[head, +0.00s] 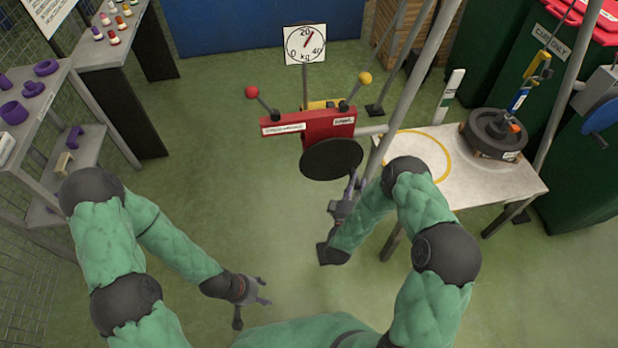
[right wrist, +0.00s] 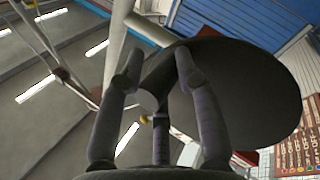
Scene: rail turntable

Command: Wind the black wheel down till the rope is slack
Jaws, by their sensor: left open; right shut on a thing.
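The black wheel (head: 331,159) is a dark disc on the front of a red winch box (head: 315,125). In the right wrist view the wheel (right wrist: 250,95) fills much of the picture behind the fingers. My right gripper (head: 352,183) is at the wheel's lower right edge, its fingers (right wrist: 160,58) closed around a part at the wheel that they partly hide; I cannot tell its exact shape. A dial (head: 305,44) marked in kg stands above, its red needle pointing up and right. My left gripper (head: 262,290) is open and empty, low over the floor. I cannot make out the rope clearly.
A pale table (head: 408,148) with a yellow ring stands right of the winch. It bears a dark round weight (head: 492,134) with a blue and yellow hook. Levers with a red knob (head: 252,92) and a yellow knob (head: 365,78) rise from the winch. Grey poles stand close to my right arm.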

